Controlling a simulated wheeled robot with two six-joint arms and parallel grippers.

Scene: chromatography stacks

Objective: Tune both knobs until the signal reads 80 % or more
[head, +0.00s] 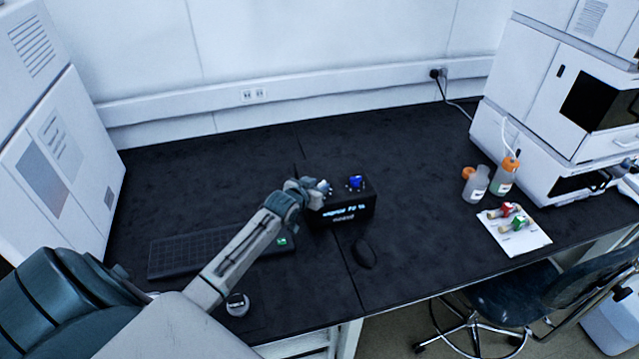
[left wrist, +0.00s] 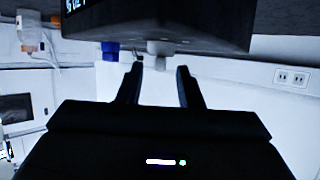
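A black box (head: 365,203) stands on the dark bench with a lit display (head: 344,211) on its front. The display shows a signal percentage, too blurred to read surely. A blue knob (head: 356,182) is on its top right; it also shows in the left wrist view (left wrist: 111,50). A pale knob (left wrist: 160,54) is the other one; my gripper mostly hides it in the head view. My left gripper (head: 321,188) is over the box's left part. In the left wrist view its fingers (left wrist: 160,70) are apart, tips at the pale knob's end, with gaps either side. My right gripper is out of view.
A keyboard (head: 185,252) lies left of the box and a dark mouse (head: 364,252) in front. Orange-capped bottles (head: 476,184) and a white tray (head: 520,239) with small coloured items are at the right. White instruments flank the bench. The bench behind the box is clear.

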